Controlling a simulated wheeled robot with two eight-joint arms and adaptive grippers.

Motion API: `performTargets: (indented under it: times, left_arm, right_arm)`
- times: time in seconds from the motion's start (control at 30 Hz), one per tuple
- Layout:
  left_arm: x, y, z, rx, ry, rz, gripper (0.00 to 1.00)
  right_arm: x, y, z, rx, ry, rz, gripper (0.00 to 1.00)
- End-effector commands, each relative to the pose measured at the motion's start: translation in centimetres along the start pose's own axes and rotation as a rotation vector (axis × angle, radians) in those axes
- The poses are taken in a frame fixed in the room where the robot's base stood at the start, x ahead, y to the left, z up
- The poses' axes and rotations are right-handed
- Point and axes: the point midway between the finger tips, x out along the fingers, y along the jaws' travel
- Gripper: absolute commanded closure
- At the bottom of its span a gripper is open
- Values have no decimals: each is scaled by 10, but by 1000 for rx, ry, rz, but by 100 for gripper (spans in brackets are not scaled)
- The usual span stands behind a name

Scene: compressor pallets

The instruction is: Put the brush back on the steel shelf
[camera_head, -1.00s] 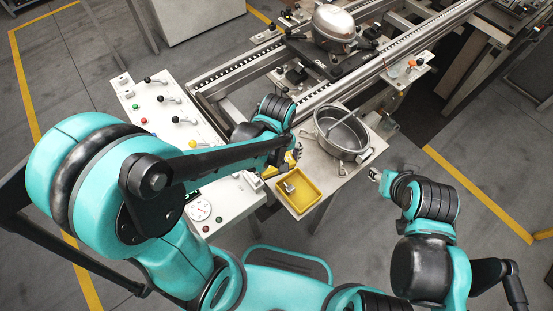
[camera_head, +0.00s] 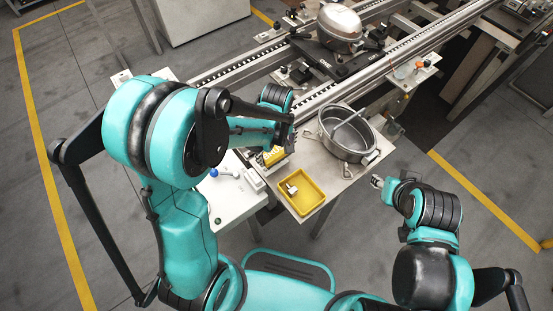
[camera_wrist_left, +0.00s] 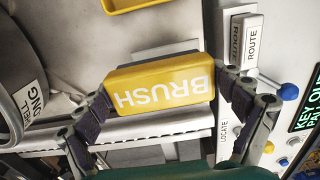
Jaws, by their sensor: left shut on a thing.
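The brush is a yellow block lettered BRUSH (camera_wrist_left: 160,85); it also shows in the head view (camera_head: 272,156). My left gripper (camera_wrist_left: 166,92) is shut on it, one finger at each end. In the head view my left gripper (camera_head: 270,150) is at the left edge of the steel shelf (camera_head: 297,157), beside the control panel. I cannot tell whether the brush touches the shelf. My right gripper (camera_head: 380,184) is off the shelf's right side; its fingers are too small to read.
A yellow tray (camera_head: 319,201) with a small item and a steel pot (camera_head: 345,152) stand on the shelf. The white control panel (camera_head: 228,200) borders its left; a ROUTE block (camera_wrist_left: 250,42) and a blue knob (camera_wrist_left: 288,92) are close to the gripper. The conveyor (camera_head: 370,75) runs behind.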

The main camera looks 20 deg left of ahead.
Motion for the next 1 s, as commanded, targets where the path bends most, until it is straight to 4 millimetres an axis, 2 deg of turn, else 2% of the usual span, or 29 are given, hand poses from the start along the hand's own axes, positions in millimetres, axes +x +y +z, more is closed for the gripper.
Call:
performTargets:
  times: [0.23, 0.63, 0.67, 1.0]
  left_arm:
    - [37, 0, 0, 0, 0, 0, 37]
    - [41, 0, 1, 0, 0, 0, 37]
    - [41, 0, 1, 0, 0, 0, 1]
    - [39, 0, 1, 0, 0, 0, 0]
  right_arm:
    - [15, 0, 11, 0, 0, 0, 60]
    - [18, 0, 13, 0, 0, 0, 60]
    - [17, 0, 12, 0, 0, 0, 60]
    - [16, 0, 12, 0, 0, 0, 60]
